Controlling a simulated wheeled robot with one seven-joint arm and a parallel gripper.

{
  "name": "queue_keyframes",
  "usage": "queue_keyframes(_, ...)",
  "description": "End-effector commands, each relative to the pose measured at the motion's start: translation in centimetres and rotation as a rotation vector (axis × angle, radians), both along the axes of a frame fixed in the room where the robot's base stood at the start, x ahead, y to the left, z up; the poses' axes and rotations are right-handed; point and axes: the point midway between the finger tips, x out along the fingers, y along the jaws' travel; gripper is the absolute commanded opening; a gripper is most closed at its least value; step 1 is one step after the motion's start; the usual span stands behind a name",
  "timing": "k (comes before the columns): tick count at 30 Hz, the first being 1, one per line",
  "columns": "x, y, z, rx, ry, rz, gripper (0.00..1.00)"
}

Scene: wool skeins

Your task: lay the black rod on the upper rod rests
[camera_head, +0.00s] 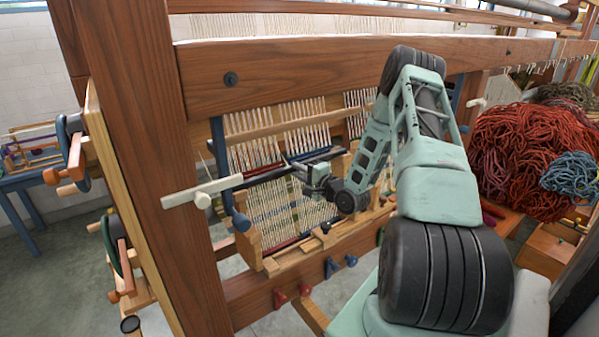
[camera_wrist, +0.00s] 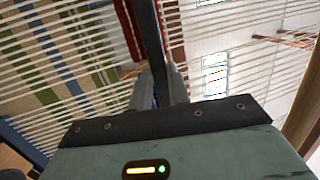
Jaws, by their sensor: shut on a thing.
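My gripper (camera_head: 312,175) is in front of the warp threads inside the loom frame, shut on the black rod (camera_head: 325,154). In the wrist view the dark rod (camera_wrist: 151,35) runs from the top edge down between the two grey fingers (camera_wrist: 160,88). The rod lies roughly level across the threads in the head view. Its far extent is partly lost behind my gripper and arm. A blue upright (camera_head: 219,150) stands at the left side of the threads. I cannot clearly make out the upper rod rests, or whether the rod touches them.
A thick wooden beam (camera_head: 330,72) crosses above my gripper, and a wooden post (camera_head: 150,130) stands at left. A pale peg (camera_head: 200,192) sticks out from the post. A lower wooden ledge (camera_head: 320,240) runs below. Red wool (camera_head: 515,140) is heaped at right.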

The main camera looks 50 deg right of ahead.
Motion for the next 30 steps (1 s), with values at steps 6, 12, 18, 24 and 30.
queue_keyframes(6,0.0,0.0,-0.1,0.000,0.000,0.000,0.39)
queue_keyframes(12,0.0,0.0,0.0,0.000,0.000,0.000,0.39)
queue_keyframes(18,-1.7,0.1,-0.2,0.000,0.001,-0.001,0.39)
queue_keyframes(24,-6.0,0.4,-0.3,-0.001,0.002,-0.003,0.39)
queue_keyframes(30,-9.7,0.8,-0.2,-0.001,0.002,-0.002,0.39)
